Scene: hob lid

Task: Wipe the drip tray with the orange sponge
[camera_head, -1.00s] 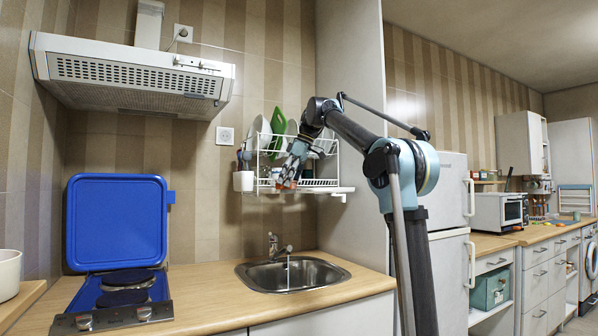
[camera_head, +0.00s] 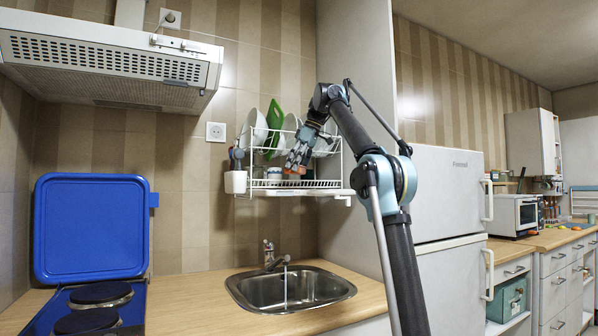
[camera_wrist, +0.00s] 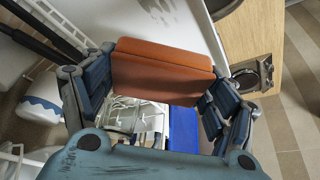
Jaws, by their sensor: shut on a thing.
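The orange sponge (camera_wrist: 163,70) is between the fingers of my gripper (camera_wrist: 160,80) in the wrist view, and the fingers are shut on it. In the head view my gripper (camera_head: 296,160) points down in front of the white wire dish rack (camera_head: 270,150). A small orange-brown patch of the sponge shows at its tip. The white drip tray (camera_head: 330,190) is the flat shelf along the bottom of the rack. The tip is just above the tray; I cannot tell whether the sponge touches it. A pale surface with grey marks shows beyond the sponge in the wrist view.
Plates and a green board stand in the rack. A utensil cup (camera_head: 235,181) hangs at its left. Below are the steel sink (camera_head: 290,289) with its tap and the wooden counter (camera_head: 190,300). A raised blue hob lid (camera_head: 92,228) and the range hood (camera_head: 110,60) are left.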

